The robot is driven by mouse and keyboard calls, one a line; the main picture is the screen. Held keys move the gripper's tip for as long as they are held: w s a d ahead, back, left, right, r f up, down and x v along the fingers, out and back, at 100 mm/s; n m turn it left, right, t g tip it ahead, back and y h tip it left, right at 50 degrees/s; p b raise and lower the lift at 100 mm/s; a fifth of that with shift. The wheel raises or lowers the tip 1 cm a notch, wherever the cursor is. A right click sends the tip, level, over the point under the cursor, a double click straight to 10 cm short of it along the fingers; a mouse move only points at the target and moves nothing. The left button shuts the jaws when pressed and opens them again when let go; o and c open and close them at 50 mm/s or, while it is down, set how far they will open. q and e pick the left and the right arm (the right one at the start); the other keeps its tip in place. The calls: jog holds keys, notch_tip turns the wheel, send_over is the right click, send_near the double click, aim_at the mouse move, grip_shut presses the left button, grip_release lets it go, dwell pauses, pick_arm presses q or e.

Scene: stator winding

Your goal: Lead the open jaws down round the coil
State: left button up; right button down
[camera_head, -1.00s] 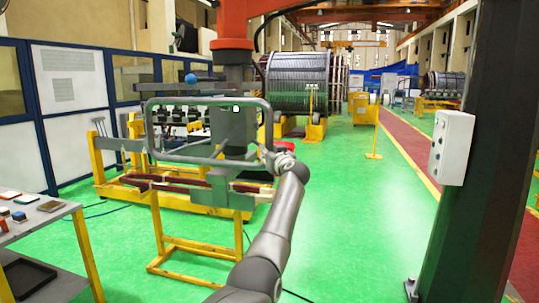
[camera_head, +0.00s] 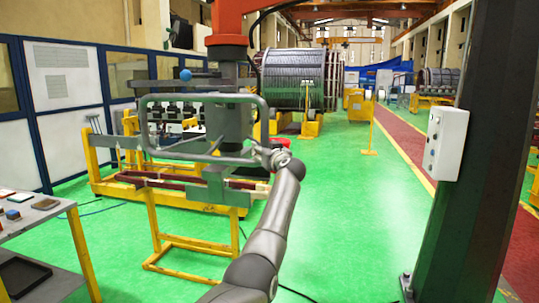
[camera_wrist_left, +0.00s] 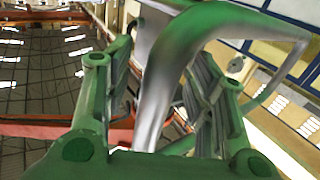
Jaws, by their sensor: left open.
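The coil (camera_head: 205,97) is a grey rounded loop. It hangs upright in the head view in front of a dark vertical post. My left gripper (camera_head: 257,152) is at the coil's lower right corner, at the end of a grey arm that rises from the bottom edge. Its fingers are small and hard to make out there. In the left wrist view the open jaws (camera_wrist_left: 165,85) stand on both sides of the coil's curved bar (camera_wrist_left: 160,85). The bar passes between them, and its lower end is hidden behind the gripper body. Contact cannot be told. My right gripper is not in view.
A yellow stand (camera_head: 195,245) is below the coil, with a yellow frame (camera_head: 105,187) behind it. A bench (camera_head: 32,228) with small parts is at the left. A dark column (camera_head: 480,150) with a white box is at the right. Green floor between is clear.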

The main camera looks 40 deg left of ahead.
pick_arm(q)
jog(key=v, duration=1.1)
jog(key=shift+s+d, duration=0.2)
jog(key=shift+d, duration=0.15)
jog(key=shift+f, duration=0.1)
